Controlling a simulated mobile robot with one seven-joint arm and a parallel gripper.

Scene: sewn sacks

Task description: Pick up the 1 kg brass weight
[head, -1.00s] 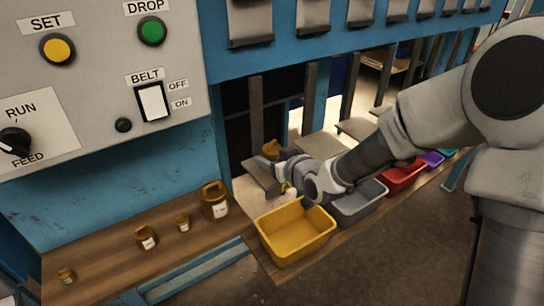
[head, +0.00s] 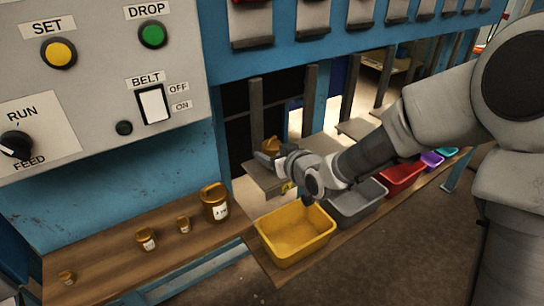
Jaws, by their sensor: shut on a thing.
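My gripper (head: 269,157) is at the end of my arm, above the nearest grey metal plate (head: 262,180), left of the image centre. It is shut on a brass weight (head: 271,144), whose top shows above the fingers. Its lower part is hidden by the gripper, and I cannot read a mark on it. I cannot tell whether it touches the plate. Several other brass weights stand in a row on the wooden shelf at the lower left, from a large one (head: 214,203) to a tiny one (head: 67,278). Their white labels are too small to read.
A yellow bin (head: 268,246) stands in front of the gripper, with grey (head: 362,205) and red (head: 405,183) bins to its right. A control panel (head: 90,110) fills the upper left. Dark upright posts (head: 257,110) rise behind the plates. The wooden shelf (head: 110,262) has bare room.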

